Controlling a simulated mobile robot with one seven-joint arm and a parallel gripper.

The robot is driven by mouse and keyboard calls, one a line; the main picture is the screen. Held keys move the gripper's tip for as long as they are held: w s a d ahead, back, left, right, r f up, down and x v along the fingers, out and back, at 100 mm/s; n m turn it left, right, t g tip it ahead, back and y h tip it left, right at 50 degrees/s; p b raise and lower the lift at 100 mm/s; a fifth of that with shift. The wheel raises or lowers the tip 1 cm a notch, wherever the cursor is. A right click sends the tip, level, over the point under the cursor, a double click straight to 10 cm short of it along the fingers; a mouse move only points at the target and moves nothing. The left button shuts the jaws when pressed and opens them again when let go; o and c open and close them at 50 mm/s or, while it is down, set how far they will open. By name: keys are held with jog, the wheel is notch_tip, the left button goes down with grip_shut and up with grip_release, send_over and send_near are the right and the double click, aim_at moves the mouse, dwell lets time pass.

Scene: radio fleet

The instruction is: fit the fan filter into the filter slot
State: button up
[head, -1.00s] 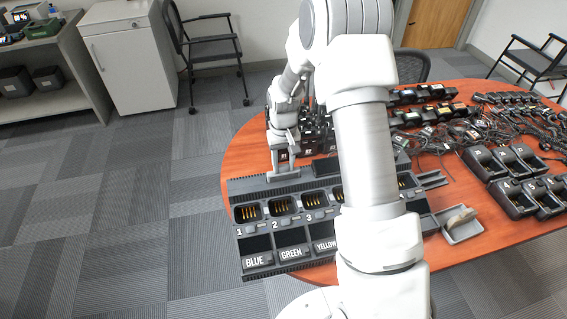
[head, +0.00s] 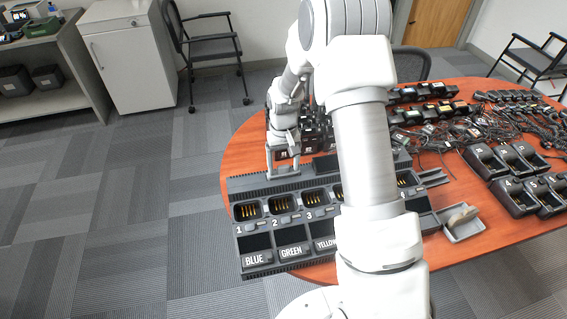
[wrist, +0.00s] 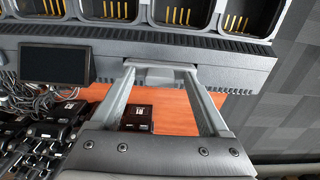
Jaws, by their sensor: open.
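The charger (head: 262,184) is a long dark unit with numbered bays, lying along the near left side of the table. In the wrist view, a grey flat piece, apparently the fan filter (wrist: 160,76), sits at the charger's rear edge, where the filter slot appears to be. Its outer face shows; how deep it sits I cannot tell. My gripper (wrist: 160,68) is open, with one fingertip on each side of this piece and a gap visible around it. In the head view my gripper (head: 283,172) is low at the charger's rear edge behind bays 1 and 2.
A dark screen (wrist: 54,65) stands on the charger beside my gripper. Black radios (head: 315,135) and tangled cables (head: 425,140) crowd the table behind. A grey tray (head: 462,228) with a beige object is at right. Carpet lies open left of the table.

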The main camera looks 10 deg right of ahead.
notch_tip(320, 180, up, 18)
jog(key=shift+f, duration=0.25)
dwell(0.6)
jog(key=s+r+t, duration=0.3)
jog(key=s+r, duration=0.9)
jog(key=s+t, duration=0.2)
jog(key=s, duration=1.3)
jog(key=shift+r+t, duration=0.3)
jog(key=shift+r, duration=0.05)
jog(key=shift+d, duration=0.15)
